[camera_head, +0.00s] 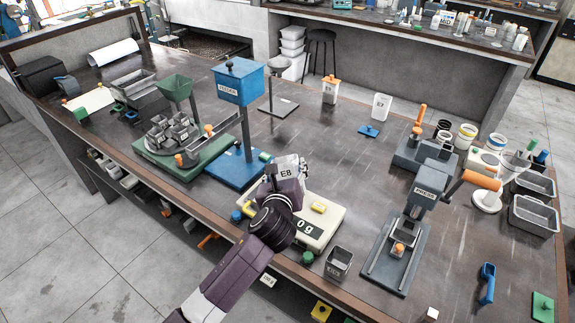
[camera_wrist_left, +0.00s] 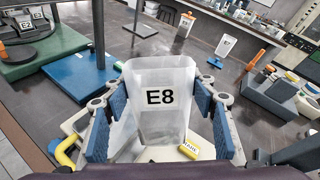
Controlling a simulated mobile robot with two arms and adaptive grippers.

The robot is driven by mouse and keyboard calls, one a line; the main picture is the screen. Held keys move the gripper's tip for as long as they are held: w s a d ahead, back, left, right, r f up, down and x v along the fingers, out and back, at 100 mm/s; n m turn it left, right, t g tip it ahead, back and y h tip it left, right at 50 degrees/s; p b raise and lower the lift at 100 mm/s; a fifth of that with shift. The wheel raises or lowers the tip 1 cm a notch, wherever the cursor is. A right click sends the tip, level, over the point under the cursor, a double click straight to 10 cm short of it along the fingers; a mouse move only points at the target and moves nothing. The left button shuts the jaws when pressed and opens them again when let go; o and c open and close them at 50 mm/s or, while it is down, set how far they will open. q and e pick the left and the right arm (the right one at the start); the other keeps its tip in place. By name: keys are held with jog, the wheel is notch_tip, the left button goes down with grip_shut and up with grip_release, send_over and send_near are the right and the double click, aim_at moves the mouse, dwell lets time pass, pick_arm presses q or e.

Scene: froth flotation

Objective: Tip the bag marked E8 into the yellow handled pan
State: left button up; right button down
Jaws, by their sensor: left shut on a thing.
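The bag marked E8 (camera_wrist_left: 160,72) is a translucent white open-topped bag, upright between the blue pads of my left gripper (camera_wrist_left: 158,100). In the head view, the bag (camera_head: 287,163) and my left gripper (camera_head: 286,185) are over the back left part of a cream scale (camera_head: 326,229). My left gripper is shut on the bag. A yellow handle (camera_wrist_left: 66,152) shows low at the left in the left wrist view, beside the gripper; the pan body is mostly hidden behind the gripper and bag. My right gripper is not in view.
The blue feeder stand (camera_head: 236,168) is close behind and left of my left gripper. A bag marked E7 (camera_head: 381,107) and an orange-topped container (camera_head: 331,91) stand at the back. A grey press (camera_head: 412,215) stands to the right.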

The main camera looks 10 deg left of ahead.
pick_arm(q)
jog(key=shift+w+a+r+n+g+h+p, duration=0.15)
jog(key=shift+r+n+g+h+p, duration=0.25)
jog(key=shift+p, duration=0.6)
jog(key=shift+a+f+n+g+h+p, duration=0.1)
jog(key=shift+f+n+g+h+p, duration=0.2)
jog(key=shift+n+g+h+p, duration=0.35)
jog(key=shift+w+a+f+n+g+h, duration=0.1)
jog(key=shift+f+n+g+h, duration=0.15)
jog(key=shift+f+n+g, duration=0.3)
jog(key=shift+r, duration=0.1)
